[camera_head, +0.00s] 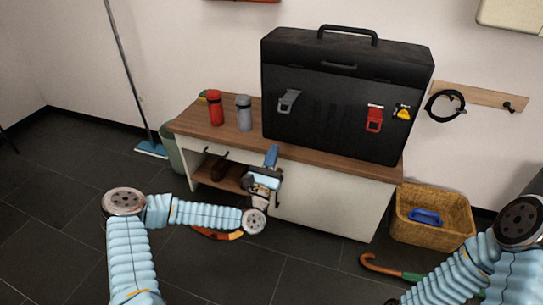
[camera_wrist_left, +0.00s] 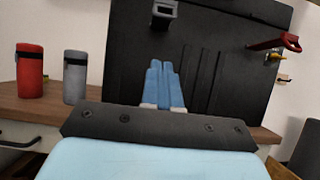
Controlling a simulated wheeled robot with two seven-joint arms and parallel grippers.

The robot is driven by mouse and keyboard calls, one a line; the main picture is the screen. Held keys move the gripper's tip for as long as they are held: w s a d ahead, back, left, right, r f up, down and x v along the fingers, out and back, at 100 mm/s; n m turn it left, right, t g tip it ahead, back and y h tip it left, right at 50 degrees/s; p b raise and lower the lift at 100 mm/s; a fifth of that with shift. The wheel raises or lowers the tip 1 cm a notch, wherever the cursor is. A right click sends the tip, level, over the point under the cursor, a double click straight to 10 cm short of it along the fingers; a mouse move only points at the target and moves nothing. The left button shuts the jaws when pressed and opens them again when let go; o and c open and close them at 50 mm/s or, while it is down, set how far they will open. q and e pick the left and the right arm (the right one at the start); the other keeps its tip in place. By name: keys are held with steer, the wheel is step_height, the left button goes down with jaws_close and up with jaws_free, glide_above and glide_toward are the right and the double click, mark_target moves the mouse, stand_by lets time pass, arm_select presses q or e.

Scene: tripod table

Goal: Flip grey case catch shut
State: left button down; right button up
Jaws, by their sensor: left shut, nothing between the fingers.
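The black case (camera_head: 330,118) stands upright on the wooden cabinet, its front facing me. The grey catch (camera_head: 288,101) is on the left of its front face and sticks out from it. In the left wrist view the grey catch (camera_wrist_left: 164,12) shows at the top edge, partly cut off. A red catch (camera_head: 374,119) is on the right of the front. My left gripper (camera_head: 271,156) is shut and empty, below the grey catch and in front of the case's lower part. Its blue fingers (camera_wrist_left: 162,82) lie together in the left wrist view. My right gripper is out of view.
A red flask (camera_head: 215,108) and a grey flask (camera_head: 244,113) stand left of the case on the wooden top (camera_head: 190,121). A yellow-and-black piece (camera_head: 402,112) is beside the red catch. A wicker basket (camera_head: 433,232) stands on the floor at right.

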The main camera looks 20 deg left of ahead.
mark_target(289, 100)
arm_select(q)
steer(key=w+r+p, duration=0.2)
steer(key=w+r, duration=0.4)
steer(key=shift+d+r, duration=0.15)
steer(key=shift+r, duration=0.15)
